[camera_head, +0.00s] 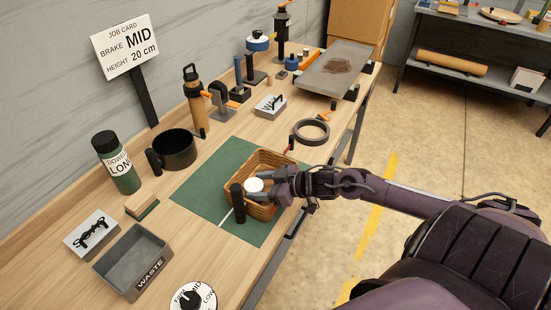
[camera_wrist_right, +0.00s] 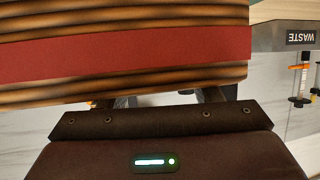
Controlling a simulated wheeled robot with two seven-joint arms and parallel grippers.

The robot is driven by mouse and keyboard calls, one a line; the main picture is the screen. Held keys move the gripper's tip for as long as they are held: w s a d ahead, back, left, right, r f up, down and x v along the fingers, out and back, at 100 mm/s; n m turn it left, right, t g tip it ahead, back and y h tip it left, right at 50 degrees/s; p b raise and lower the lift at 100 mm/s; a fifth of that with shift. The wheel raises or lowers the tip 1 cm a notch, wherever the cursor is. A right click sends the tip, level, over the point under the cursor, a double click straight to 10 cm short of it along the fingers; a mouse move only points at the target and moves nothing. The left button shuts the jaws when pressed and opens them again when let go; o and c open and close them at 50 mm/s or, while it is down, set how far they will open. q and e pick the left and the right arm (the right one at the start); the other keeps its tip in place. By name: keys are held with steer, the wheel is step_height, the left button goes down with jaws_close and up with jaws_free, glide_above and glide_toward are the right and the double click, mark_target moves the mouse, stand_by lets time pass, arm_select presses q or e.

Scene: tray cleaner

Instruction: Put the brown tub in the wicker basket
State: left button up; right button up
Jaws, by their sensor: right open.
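The wicker basket (camera_head: 262,158) stands on a green mat near the table's front edge. A round white top (camera_head: 253,184) shows inside it; the body below is hidden, so I cannot tell whether this is the brown tub. No other brown tub is clear in view. My right gripper (camera_head: 262,187) is open at the basket's near right side, its fingers reaching over or beside the white top. In the right wrist view, a woven brown wall with a red band (camera_wrist_right: 130,55) fills the top, close to the gripper. My left gripper is out of view.
A black upright cylinder (camera_head: 237,198) stands at the basket's front left. Some mat (camera_head: 200,193) is bare.

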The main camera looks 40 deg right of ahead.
steer(key=p+v, duration=0.3)
steer(key=v, duration=0.9)
steer(key=s+d+f+m+h, duration=0.2)
steer(key=s+d+f+h, duration=0.1)
steer(key=d+f, duration=0.4)
steer(key=s+d+f+m+h, duration=0.2)
steer(key=s+d+f+h, duration=0.15)
steer(key=f, duration=0.55)
steer(key=s+f+m+g+h, duration=0.1)
steer(key=s+f, duration=0.3)
steer(key=f, duration=0.3)
steer(key=s+f+m+g+h, duration=0.1)
steer(key=s+f+g, duration=0.15)
steer(key=f, duration=0.45)
steer(key=s+a+f+n+g, duration=0.1)
steer(key=s+a+f+g, duration=0.2)
steer(key=s+a+f, duration=0.6)
steer(key=s+a+f+n+g+y, duration=0.1)
steer(key=s+a+f+g, duration=0.2)
steer(key=s+a+f, duration=0.6)
steer(key=a, duration=0.7)
steer(key=shift+s+f+g, duration=0.2)
steer(key=shift+f+g, duration=0.05)
steer(key=shift+g, duration=0.1)
